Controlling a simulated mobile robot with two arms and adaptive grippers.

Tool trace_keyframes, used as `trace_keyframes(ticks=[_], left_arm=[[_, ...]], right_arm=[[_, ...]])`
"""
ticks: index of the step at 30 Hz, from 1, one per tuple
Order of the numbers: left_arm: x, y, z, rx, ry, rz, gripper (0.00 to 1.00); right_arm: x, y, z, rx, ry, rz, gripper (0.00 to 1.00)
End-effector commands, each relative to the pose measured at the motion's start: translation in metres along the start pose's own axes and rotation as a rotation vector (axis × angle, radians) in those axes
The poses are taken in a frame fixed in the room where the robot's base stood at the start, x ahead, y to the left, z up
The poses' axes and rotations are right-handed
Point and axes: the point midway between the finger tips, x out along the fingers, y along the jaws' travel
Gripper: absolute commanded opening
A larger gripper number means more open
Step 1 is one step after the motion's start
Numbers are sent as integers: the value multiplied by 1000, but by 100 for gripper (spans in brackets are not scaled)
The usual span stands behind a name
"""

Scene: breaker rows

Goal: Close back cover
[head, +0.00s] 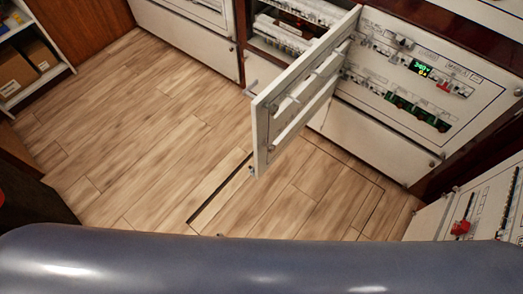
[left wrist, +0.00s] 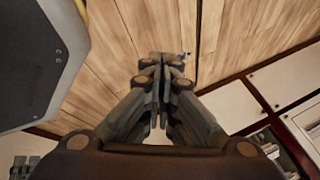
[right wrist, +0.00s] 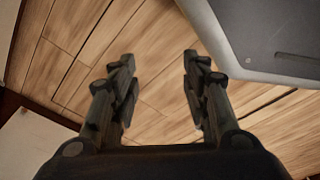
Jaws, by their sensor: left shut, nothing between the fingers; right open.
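A white cover panel (head: 300,95) stands swung open in the middle right of the head view, sticking out from the cabinet over the floor. Its visible face carries several pale horizontal bars. Behind it, the cabinet opening (head: 285,38) shows rows of breakers. My left gripper (left wrist: 160,58) is shut and empty above the wooden floor. My right gripper (right wrist: 158,58) is open and empty, also above the floor. Neither gripper shows in the head view, and neither touches the cover.
A white panel (head: 420,85) with switches, a lit green display and black-green breakers is right of the cover. Another panel with a red switch (head: 461,228) is at the lower right. A shelf with boxes (head: 14,72) stands at the far left. The wooden floor (head: 130,130) is clear.

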Motion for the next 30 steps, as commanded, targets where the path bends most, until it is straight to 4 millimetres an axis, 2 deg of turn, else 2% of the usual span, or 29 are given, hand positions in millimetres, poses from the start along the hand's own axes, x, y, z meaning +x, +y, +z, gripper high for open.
trace_keyframes(ticks=[1,4,8,11,15,18,22,25,30], left_arm=[[5,-5,-19,66,48,-32,0],[-2,-21,-65,222,148,-114,0],[-29,-39,-131,419,281,-253,0],[-62,-52,-178,547,374,-378,0],[-122,-70,-233,687,482,-570,0],[-166,-81,-259,750,534,-696,0],[-210,-94,-278,793,569,-817,0],[-229,-100,-284,806,579,-866,0],[-237,-105,-290,812,582,-886,0]], right_arm=[[5,0,-12,2,13,1,43],[-2,2,-35,6,31,3,43],[-20,4,-62,11,53,6,43],[-38,5,-79,14,70,8,43],[-67,7,-96,18,94,11,43],[-88,8,-102,21,106,14,43],[-109,9,-105,23,118,16,43],[-118,9,-105,23,121,17,43],[-118,9,-105,23,116,17,43]])
